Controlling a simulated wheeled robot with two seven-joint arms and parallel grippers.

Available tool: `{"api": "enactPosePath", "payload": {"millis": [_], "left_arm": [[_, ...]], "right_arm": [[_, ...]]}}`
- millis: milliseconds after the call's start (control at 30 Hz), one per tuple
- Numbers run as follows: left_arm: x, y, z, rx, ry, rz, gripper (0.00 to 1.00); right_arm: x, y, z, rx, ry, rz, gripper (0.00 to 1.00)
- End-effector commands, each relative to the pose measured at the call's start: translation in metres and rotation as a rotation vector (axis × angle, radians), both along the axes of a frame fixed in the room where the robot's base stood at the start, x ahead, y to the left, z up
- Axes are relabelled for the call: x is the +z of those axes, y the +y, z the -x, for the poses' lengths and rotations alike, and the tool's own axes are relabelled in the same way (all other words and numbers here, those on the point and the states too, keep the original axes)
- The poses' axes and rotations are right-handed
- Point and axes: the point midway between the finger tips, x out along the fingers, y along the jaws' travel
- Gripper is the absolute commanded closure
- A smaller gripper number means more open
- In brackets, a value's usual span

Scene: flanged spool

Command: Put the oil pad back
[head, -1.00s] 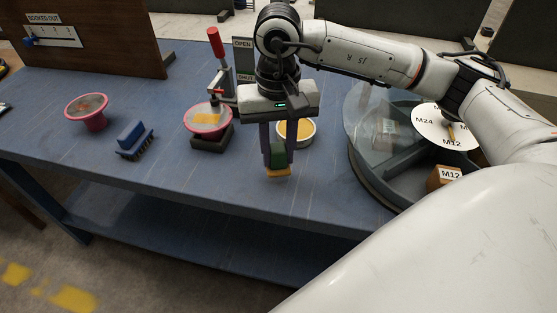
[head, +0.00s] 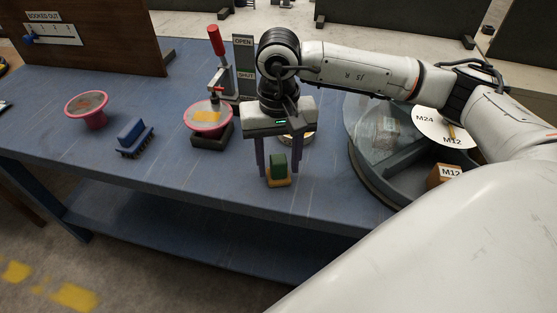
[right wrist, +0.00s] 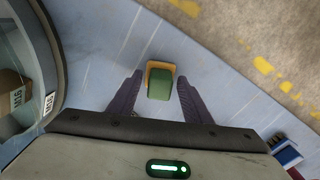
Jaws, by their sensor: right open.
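The oil pad, a green block on an orange-yellow base (head: 278,170), stands upright on the blue bench near its front edge. It also shows in the right wrist view (right wrist: 160,84). My right gripper (head: 278,176) is open, with one finger on each side of the pad and gaps between. In the right wrist view the fingers (right wrist: 160,78) are clear of the pad on both sides. A round dish (head: 309,137) stands just behind; the gripper hides most of it, including its yellow inside. My left gripper is out of view.
A pink flanged spool (head: 208,117) sits on a dark block by a red-handled clamp (head: 216,45). Another pink spool (head: 88,108) and a blue brush (head: 134,137) stand left. A round bin with clear cover (head: 368,130) is right. The bench front is clear left of the pad.

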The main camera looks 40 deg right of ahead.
Motion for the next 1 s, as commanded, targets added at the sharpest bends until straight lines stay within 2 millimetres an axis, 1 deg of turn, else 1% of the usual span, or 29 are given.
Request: {"api": "enactPosePath", "payload": {"millis": [167,267,500,600,700,800,1000], "left_arm": [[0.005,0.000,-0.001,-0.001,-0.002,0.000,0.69],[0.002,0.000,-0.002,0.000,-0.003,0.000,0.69],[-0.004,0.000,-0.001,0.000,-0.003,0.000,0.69],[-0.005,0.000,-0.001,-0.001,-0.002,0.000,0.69],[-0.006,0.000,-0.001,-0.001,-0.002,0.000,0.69],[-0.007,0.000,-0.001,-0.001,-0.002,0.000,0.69],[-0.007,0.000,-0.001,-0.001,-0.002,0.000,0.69]], "right_arm": [[0.006,0.000,0.000,0.000,-0.001,0.000,0.55],[0.020,0.001,-0.001,0.000,-0.004,-0.002,0.55],[0.074,0.001,-0.002,0.001,-0.007,-0.002,0.55],[0.093,0.001,-0.001,0.001,-0.005,-0.001,0.55],[0.108,0.001,-0.001,0.001,-0.004,0.000,0.55],[0.118,0.001,0.000,0.001,-0.001,0.000,0.55],[0.123,0.000,0.000,0.001,0.000,0.000,0.55]]}}
